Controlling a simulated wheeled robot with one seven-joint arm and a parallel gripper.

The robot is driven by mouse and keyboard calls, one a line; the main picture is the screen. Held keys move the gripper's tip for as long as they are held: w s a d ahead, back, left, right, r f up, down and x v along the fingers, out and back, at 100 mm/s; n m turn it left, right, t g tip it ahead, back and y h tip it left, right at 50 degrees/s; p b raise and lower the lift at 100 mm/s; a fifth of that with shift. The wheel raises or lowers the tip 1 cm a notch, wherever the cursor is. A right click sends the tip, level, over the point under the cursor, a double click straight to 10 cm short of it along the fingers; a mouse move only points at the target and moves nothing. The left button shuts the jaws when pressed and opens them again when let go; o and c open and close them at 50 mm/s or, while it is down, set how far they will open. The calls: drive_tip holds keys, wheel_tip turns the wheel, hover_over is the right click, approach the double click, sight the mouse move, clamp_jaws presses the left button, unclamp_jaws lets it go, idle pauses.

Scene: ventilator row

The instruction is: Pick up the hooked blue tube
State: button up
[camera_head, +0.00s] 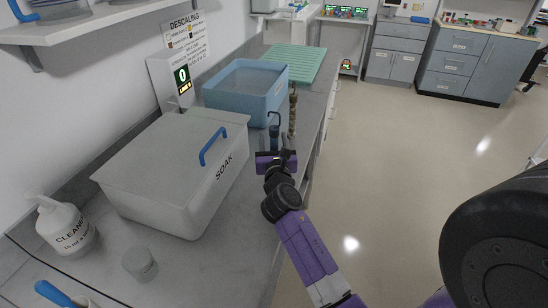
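A dark blue tube with a hooked top (274,131) stands upright on the counter, just in front of the blue basin. Its lower end is hidden behind my gripper. My gripper (276,155), purple and black, is at the counter's right edge, right in front of the tube in the picture. The fingers are small and dark here, so I cannot tell whether they are open, shut or touching the tube.
A brown ribbed tube (292,112) stands just right of the blue one. A blue basin (222,102) is behind, and a lidded white SOAK box (155,195) is to the left. A cleaner bottle (64,229) and clear cup (140,265) stand nearer. The floor (405,150) at right is clear.

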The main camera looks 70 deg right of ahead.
drive_tip(key=shift+d, duration=0.15)
clamp_jaws()
idle(1.4)
